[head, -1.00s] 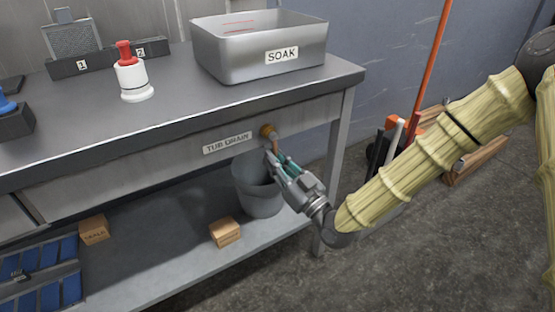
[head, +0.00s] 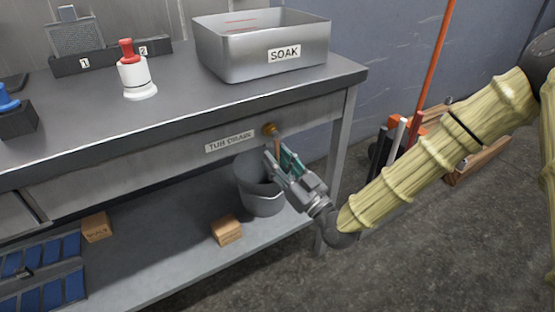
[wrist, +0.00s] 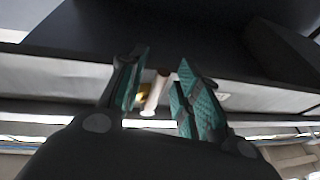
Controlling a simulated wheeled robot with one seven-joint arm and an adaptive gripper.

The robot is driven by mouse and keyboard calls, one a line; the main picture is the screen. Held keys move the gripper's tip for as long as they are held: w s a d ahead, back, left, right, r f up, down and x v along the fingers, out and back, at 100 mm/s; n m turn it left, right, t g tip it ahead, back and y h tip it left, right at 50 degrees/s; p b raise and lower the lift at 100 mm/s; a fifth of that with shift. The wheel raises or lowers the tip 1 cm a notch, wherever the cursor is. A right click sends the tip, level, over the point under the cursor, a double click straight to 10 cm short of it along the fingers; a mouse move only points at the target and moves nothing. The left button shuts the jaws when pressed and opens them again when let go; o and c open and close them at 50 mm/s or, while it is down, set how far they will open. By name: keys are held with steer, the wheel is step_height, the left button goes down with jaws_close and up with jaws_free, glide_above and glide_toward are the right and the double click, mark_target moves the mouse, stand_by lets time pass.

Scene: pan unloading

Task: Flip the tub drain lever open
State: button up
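The tub drain lever shows as a round brass hub (head: 269,129) on the bench's front apron, right of the "TUB DRAIN" label (head: 229,144). Its thin copper-coloured handle (head: 277,145) points down, tilted slightly right, toward my gripper (head: 283,156). My gripper has grey fingers with teal pads, spread apart. In the wrist view, the fingers of my gripper (wrist: 160,88) stand open, with the pale handle (wrist: 154,94) showing in the gap between them. A brass part (wrist: 141,91) shows beside it. I cannot tell whether a finger touches the handle.
A steel "SOAK" tub (head: 235,55) stands on the bench above. A grey bucket (head: 262,200) sits on the lower shelf below the lever, behind my gripper. A wooden block (head: 226,229) lies near it. The bench leg (head: 340,150) is just right of my gripper.

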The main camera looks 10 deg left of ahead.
steer(key=v, duration=1.1)
steer(key=shift+s+d, duration=0.2)
steer(key=shift+d, duration=0.1)
steer(key=shift+f, duration=0.2)
steer(key=s+d+f+m+g+h, duration=0.1)
steer(key=s+d+f+g+h, duration=0.15)
steer(key=f, duration=0.55)
steer(key=s+d+f+m+g+h, duration=0.1)
steer(key=s+f+m+h, duration=0.15)
steer(key=f, duration=0.65)
steer(key=s+d+f+m+g+h, duration=0.1)
steer(key=s+d+f+g+h, duration=0.15)
steer(key=f, duration=0.55)
steer(key=s+d+f+m+g+h, duration=0.35)
steer(key=s+d+f, duration=0.4)
steer(key=s, duration=0.25)
steer(key=s+d+f+m+g+h, duration=0.2)
steer(key=s+d+f+g+h, duration=0.25)
steer(key=s+d+f, duration=0.35)
step_height(320, 180, up, 29)
steer(key=s+d+h+p, duration=0.1)
steer(key=s+d+p, duration=0.1)
steer(key=p, duration=2.5)
steer(key=shift+d+f+p, duration=0.15)
steer(key=shift+f+p, duration=0.05)
steer(key=shift+p, duration=0.15)
